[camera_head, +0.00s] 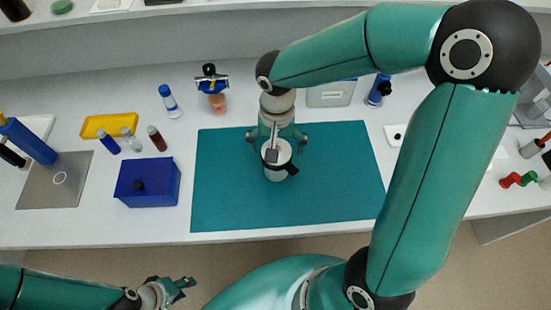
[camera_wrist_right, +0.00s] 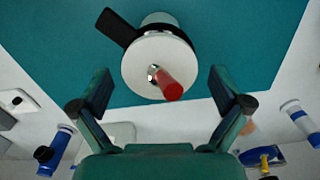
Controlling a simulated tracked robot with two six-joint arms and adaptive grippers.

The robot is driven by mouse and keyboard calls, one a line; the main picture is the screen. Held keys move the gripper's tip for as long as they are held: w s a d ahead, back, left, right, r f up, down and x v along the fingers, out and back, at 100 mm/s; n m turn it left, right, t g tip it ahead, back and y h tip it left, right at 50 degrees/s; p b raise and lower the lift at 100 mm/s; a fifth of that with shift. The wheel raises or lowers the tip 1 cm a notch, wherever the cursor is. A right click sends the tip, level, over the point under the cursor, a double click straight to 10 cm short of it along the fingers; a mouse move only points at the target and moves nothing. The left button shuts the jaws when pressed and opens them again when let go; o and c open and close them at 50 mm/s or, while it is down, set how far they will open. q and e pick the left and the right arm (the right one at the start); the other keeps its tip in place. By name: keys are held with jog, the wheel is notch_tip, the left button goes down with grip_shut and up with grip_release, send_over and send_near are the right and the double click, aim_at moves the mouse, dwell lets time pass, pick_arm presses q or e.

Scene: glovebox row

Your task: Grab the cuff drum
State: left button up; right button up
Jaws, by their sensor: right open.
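The cuff drum looks to be the white cylinder (camera_head: 276,174) with a black band and a black side tab, standing on the teal mat (camera_head: 345,180). The right wrist view shows its round white top (camera_wrist_right: 140,68) with a red-tipped rod rising from it. My right gripper (camera_wrist_right: 161,82) is open and empty, its fingers apart on either side of the drum's near edge in that view, not closed on it. Its fingers also show behind the drum in the head view. My left gripper (camera_head: 175,288) is low at the left, off the bench; its finger gap is unclear.
Left of the mat are a blue box (camera_head: 147,183) with a black knob, a yellow tray (camera_head: 109,124), small vials and a grey plate (camera_head: 55,182). Behind the mat stand a blue-capped tube (camera_head: 169,101) and a grey container (camera_head: 331,94). The mat around the drum is clear.

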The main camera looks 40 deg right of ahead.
jog(key=shift+a+f, duration=0.1)
jog(key=shift+f, duration=1.3)
jog(key=c, duration=1.3)
jog(key=shift+r, duration=0.15)
